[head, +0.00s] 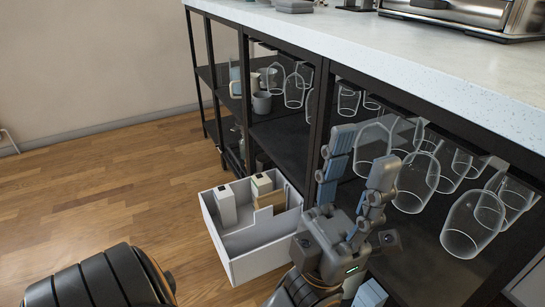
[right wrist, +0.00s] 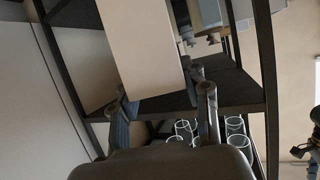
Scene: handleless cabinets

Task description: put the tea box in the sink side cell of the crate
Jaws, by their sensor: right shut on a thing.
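A plain beige box (right wrist: 140,45), which I take to be the tea box, stands between the fingers of my right gripper (right wrist: 160,105) in the right wrist view. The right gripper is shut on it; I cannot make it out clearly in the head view. The white crate (head: 262,264) is low beside the dark shelf unit, with thin inner walls. A white box with a dark label (head: 226,207) is in its left part and a cream box (head: 262,186) in its back part. My left gripper (head: 362,168) is open and empty, right of the crate, fingers up. No sink shows.
Clear stemmed glasses (head: 472,222) hang under the pale counter (head: 400,50) behind and right of the left gripper. Mugs (head: 262,103) stand on the shelf at the back. The wooden floor (head: 100,195) left of the crate is clear.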

